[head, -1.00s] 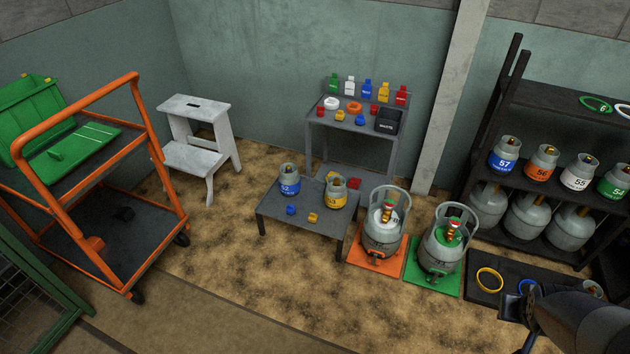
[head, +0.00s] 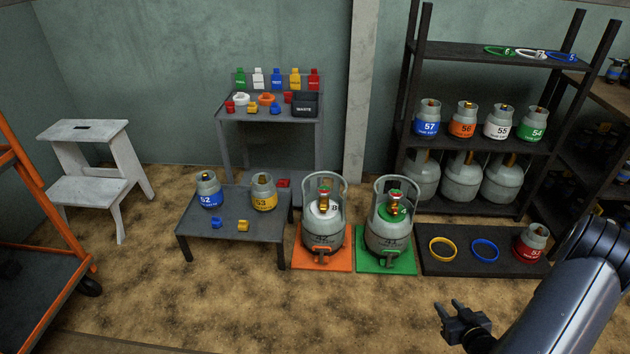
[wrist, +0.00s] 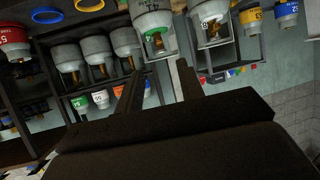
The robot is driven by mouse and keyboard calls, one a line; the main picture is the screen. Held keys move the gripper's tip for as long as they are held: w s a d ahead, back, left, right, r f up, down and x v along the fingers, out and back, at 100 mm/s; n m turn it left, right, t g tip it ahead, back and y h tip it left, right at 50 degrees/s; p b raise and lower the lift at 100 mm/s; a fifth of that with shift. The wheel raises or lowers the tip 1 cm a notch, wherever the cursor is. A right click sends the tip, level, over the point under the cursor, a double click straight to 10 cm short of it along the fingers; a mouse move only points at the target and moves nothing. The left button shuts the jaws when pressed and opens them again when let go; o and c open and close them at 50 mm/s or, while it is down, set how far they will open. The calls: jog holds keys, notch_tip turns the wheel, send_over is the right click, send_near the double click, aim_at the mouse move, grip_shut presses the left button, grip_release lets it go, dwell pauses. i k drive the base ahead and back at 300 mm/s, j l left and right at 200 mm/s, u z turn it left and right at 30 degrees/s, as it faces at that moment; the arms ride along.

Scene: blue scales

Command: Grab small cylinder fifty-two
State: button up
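Small cylinder 52 (head: 209,189) is grey with a blue band and stands upright on the left of a low grey table (head: 237,226). Small cylinder 53 (head: 263,193), with a yellow band, stands to its right on the same table. My gripper (head: 449,308) is open and empty in the lower right of the head view, well to the right of the table and apart from everything. In the wrist view, which is upside down, my two fingers (wrist: 157,88) stand apart; the blue-banded cylinder (wrist: 286,12) shows at the upper right, partly cut off.
Two large cylinders stand on an orange mat (head: 323,259) and a green mat (head: 387,264) between my gripper and the table. A dark mat (head: 463,265) holds rings and a red-banded cylinder (head: 531,242). A black shelf (head: 470,147) is behind. The floor in front is clear.

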aim_at(210, 193)
jog(key=i+j+u, duration=0.2)
jog(key=i+j, duration=0.15)
jog(key=j, duration=0.15)
jog(key=i+j+u, duration=0.25)
jog(key=i+j, duration=0.15)
jog(key=i+j+u, duration=0.2)
jog(key=i+j, duration=0.15)
jog(key=i+j+u, duration=0.2)
jog(key=i, duration=0.35)
jog(key=i+j+u, duration=0.25)
jog(key=i, duration=0.2)
